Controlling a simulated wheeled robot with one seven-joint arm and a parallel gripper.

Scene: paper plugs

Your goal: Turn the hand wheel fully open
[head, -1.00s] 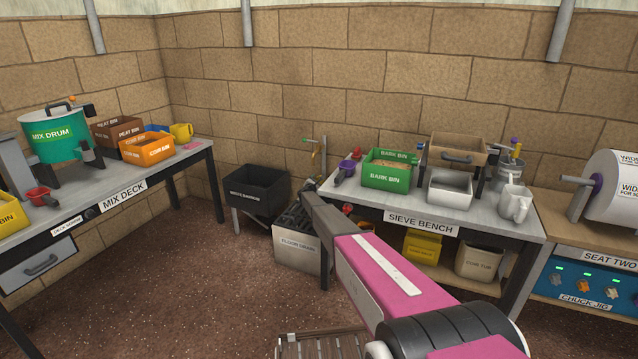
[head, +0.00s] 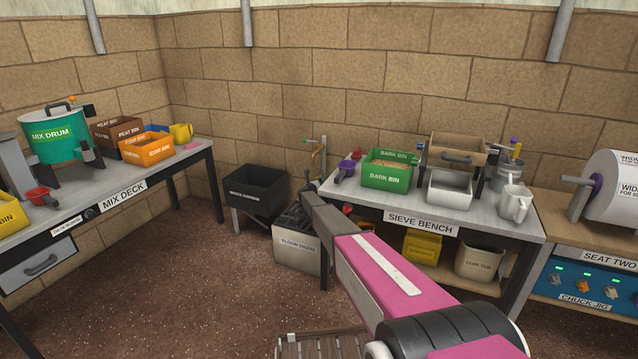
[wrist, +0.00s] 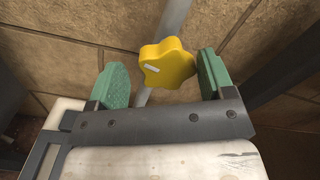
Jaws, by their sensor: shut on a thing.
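The yellow hand wheel (wrist: 166,63) is lobed and has a short white mark on its face. In the wrist view it sits in front of a grey upright pipe (wrist: 176,18), between the two green pads of my gripper (wrist: 163,77). My gripper is shut on the wheel. The right pad looks close against it, while a gap shows beside the left pad in this view. In the head view my pink arm reaches toward the wall, and I cannot make out the wheel or the fingertips there.
A thin standpipe (head: 324,158) stands by the wall, left of the sieve bench (head: 460,205). The mix deck (head: 160,168) is at left. Brown floor between the benches is open.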

